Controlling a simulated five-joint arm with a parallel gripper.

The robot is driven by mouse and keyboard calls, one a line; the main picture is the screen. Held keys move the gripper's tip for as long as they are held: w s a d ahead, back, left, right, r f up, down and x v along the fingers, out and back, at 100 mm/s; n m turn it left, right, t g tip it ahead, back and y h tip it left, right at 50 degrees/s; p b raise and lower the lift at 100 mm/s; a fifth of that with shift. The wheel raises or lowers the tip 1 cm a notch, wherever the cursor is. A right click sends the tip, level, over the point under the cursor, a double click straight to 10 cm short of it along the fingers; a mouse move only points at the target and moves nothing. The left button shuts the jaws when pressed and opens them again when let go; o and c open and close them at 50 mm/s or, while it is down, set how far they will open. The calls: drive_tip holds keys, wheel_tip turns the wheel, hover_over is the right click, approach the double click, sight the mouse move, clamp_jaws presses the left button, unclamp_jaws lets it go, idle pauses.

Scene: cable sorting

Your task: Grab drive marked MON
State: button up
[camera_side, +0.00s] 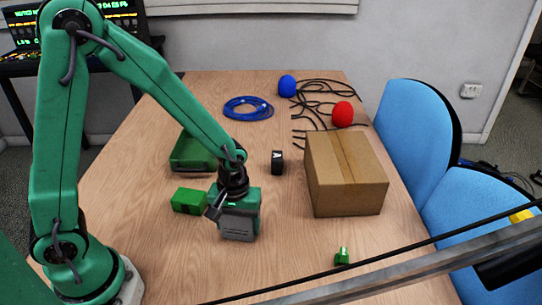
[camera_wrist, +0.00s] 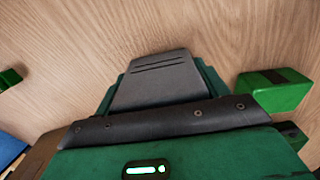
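No drive with a readable MON marking shows. A green block (camera_side: 187,201) with a dark patch lies on the table just left of my gripper (camera_side: 238,222) in the side view. It also shows at the right in the wrist view (camera_wrist: 272,96), with a dark strip on top. A small green piece (camera_side: 342,257) lies at the front right, and shows at the left edge in the wrist view (camera_wrist: 9,78). My gripper points down over the table beside the green block, apart from it. Its grey plate (camera_wrist: 158,82) hides the space between the fingers, so its opening is unclear.
A cardboard box (camera_side: 346,182) stands right of my gripper. A larger green case (camera_side: 191,153) and a small black item (camera_side: 277,162) lie behind. A blue cable coil (camera_side: 248,108), black cables, a blue ball (camera_side: 287,86) and a red ball (camera_side: 342,114) are at the back.

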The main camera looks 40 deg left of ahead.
drive_tip(key=shift+c, duration=1.3)
drive_tip(key=shift+r, duration=0.1)
drive_tip(key=shift+r, duration=0.6)
wheel_tip(320, 180, up, 3)
drive_tip(key=shift+f, duration=0.15)
drive_tip(key=s+d+r, duration=0.7)
drive_tip(key=s+d, duration=0.1)
drive_tip(key=shift+d, duration=0.25)
drive_tip(key=shift+w, duration=0.1)
